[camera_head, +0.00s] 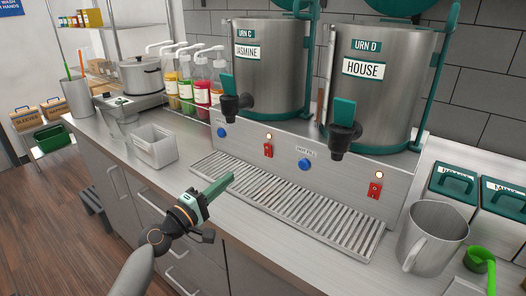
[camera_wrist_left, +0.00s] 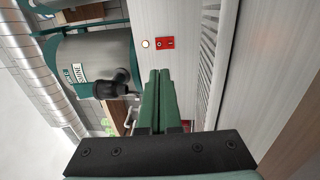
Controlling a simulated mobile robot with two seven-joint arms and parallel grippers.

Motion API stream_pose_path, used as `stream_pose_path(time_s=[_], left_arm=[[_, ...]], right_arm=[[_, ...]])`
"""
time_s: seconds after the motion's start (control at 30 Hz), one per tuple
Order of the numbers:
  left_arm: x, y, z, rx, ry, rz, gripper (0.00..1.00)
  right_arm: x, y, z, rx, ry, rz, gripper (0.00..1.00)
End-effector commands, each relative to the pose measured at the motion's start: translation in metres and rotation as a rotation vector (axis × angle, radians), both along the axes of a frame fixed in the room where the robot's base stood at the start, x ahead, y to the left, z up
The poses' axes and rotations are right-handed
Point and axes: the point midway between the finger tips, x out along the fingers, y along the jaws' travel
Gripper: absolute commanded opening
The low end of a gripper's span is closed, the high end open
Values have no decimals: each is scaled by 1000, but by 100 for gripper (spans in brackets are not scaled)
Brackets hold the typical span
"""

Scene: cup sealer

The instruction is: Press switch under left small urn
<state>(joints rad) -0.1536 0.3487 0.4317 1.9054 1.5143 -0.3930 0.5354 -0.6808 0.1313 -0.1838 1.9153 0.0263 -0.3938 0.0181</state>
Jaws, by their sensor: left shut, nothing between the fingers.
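The left urn, labelled URN C JASMINE (camera_head: 268,72), stands on a steel base with a black tap and teal handle. The red switch (camera_head: 268,150) under it sits on the base's front panel, below a small lit lamp (camera_head: 268,136). In the left wrist view the view is turned sideways, and a red switch (camera_wrist_left: 166,43) shows beyond the fingertips beside a lit lamp (camera_wrist_left: 146,44). My left gripper (camera_head: 231,178) has its green fingers shut and empty, in front of the panel and apart from the switch. The fingers also show in the left wrist view (camera_wrist_left: 158,73).
Urn D HOUSE (camera_head: 370,95) stands to the right, with its own red switch (camera_head: 375,190). A slatted drip tray (camera_head: 300,212) lies before the base. A steel pitcher (camera_head: 432,238) is at right, and a clear bin (camera_head: 154,146) and pump bottles (camera_head: 201,85) are at left.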

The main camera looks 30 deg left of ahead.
Motion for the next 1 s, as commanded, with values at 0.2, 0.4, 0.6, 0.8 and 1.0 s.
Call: stream_pose_path(time_s=[0.2,0.4,0.6,0.8,1.0], left_arm=[[1,0,0,1,1,0,0],[15,-1,4,0,-1,0,0],[50,-4,9,0,-1,-1,0],[86,-7,12,0,-2,0,0],[117,-10,15,0,-1,0,0]], right_arm=[[-2,0,-1,1,4,0,50],[-2,0,5,1,4,0,50],[-1,0,14,-1,3,0,50],[0,0,18,0,1,0,50],[0,0,21,0,0,0,50]])
